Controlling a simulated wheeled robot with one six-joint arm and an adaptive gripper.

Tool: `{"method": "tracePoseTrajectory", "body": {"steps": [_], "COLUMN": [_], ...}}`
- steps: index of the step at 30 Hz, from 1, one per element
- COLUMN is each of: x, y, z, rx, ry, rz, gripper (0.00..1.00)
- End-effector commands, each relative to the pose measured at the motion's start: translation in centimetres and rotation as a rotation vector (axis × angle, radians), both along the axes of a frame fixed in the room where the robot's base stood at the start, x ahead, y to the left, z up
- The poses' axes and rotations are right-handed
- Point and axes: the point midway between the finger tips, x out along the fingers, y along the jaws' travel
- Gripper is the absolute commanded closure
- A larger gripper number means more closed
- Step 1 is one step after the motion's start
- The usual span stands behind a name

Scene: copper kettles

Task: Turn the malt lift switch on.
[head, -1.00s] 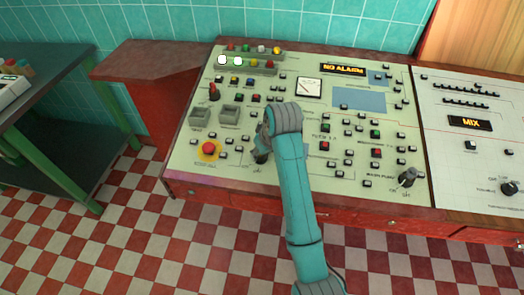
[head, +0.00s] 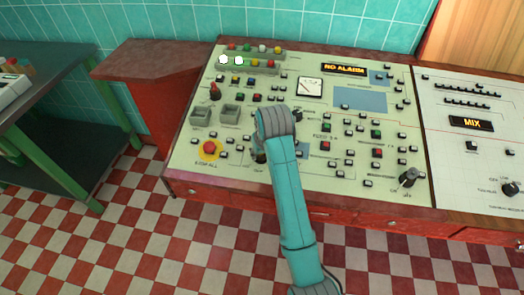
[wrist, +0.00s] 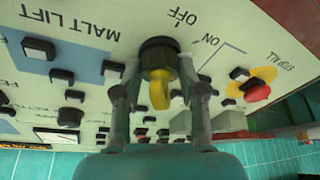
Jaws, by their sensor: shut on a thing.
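The malt lift switch (wrist: 158,52) is a dark rotary knob with a yellow grip. In the wrist view it sits beside the MALT LIFT lettering, with the OFF and ON marks close by. My gripper (wrist: 160,78) has one finger on each side of the knob and is shut on it. I cannot tell clearly which mark the knob points to. In the head view my arm covers most of the switch, and a dark bit of it (head: 260,156) shows at the arm's left edge.
The pale control panel (head: 215,135) carries several small buttons. A red STOP ALL button (head: 209,147) on a yellow ring lies left of my arm, and another dark rotary knob (head: 408,178) is at the right. A green-framed table (head: 60,160) stands at far left.

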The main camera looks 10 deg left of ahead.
Motion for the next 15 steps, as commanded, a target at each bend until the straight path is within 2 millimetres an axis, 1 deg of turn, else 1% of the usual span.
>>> {"method": "tracePoseTrajectory", "body": {"steps": [9, 10, 11, 12, 13, 15], "x": [-0.05, -0.05, -0.05, -0.05, -0.05, -0.04], "y": [-0.05, -0.06, -0.05, -0.05, -0.04, -0.03], "z": [-0.12, -0.12, -0.12, -0.1, -0.09, -0.07], "rx": [-0.001, -0.001, -0.001, -0.001, -0.001, -0.001], "ry": [0.003, 0.003, 0.003, 0.003, 0.003, 0.002], "rz": [-0.002, -0.002, -0.001, -0.001, -0.001, -0.001], "gripper": [0.94, 0.54, 0.47, 0.37, 0.34, 0.34]}}
